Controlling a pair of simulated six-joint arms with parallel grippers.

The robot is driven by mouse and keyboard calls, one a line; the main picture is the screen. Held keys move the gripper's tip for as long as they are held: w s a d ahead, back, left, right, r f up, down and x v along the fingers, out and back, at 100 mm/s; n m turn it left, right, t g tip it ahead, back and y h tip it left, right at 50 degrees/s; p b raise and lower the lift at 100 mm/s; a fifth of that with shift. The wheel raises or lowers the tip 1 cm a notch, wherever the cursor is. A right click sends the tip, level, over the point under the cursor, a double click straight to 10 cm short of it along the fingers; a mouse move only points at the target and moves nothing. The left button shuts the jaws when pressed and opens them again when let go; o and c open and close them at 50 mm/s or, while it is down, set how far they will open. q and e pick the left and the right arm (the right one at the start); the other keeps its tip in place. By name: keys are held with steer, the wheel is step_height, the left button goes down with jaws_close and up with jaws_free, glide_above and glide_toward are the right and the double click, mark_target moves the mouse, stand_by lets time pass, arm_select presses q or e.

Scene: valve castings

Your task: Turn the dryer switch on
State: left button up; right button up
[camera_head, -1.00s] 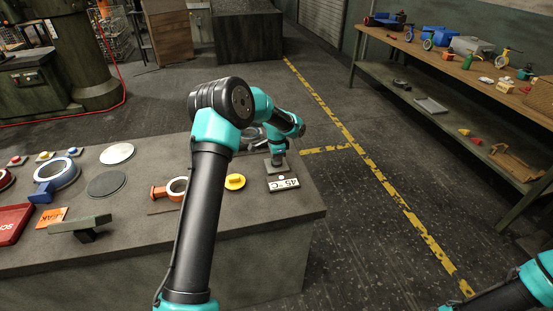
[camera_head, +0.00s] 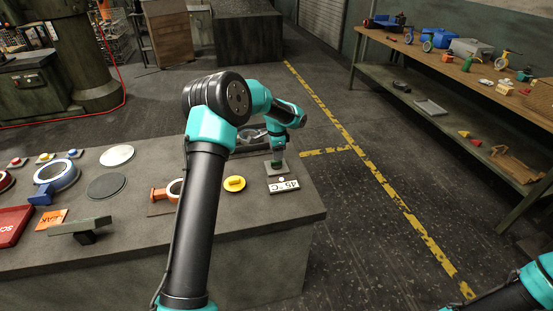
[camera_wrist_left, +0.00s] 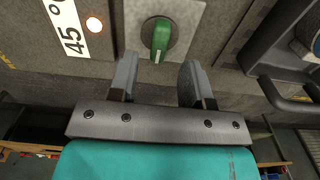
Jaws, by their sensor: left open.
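The dryer switch appears to be a green knob (camera_wrist_left: 161,38) on a grey square plate (camera_wrist_left: 192,12). The green knob also shows in the head view (camera_head: 277,163), on the right end of the bench. My left gripper (camera_wrist_left: 159,62) is open and empty. Its two fingers point at the knob, which lies between and just beyond the fingertips, with no clear contact. In the head view the left gripper (camera_head: 278,151) is small and partly hidden by its own wrist. A white label reading 45 °C (camera_head: 284,186) and a small lit round lamp (camera_wrist_left: 94,24) are beside the plate.
A yellow round knob (camera_head: 235,183) and an orange valve part (camera_head: 161,191) lie left of the plate. A dark handled part (camera_head: 250,136) is behind, close to my left wrist. My right arm shows only at the lower right edge. A shelf (camera_head: 440,65) with parts stands at right.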

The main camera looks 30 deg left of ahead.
arm_select(q)
step_height(320, 180, up, 13)
stand_by(0.3)
steer(key=shift+d+f, duration=0.1)
stand_by(0.4)
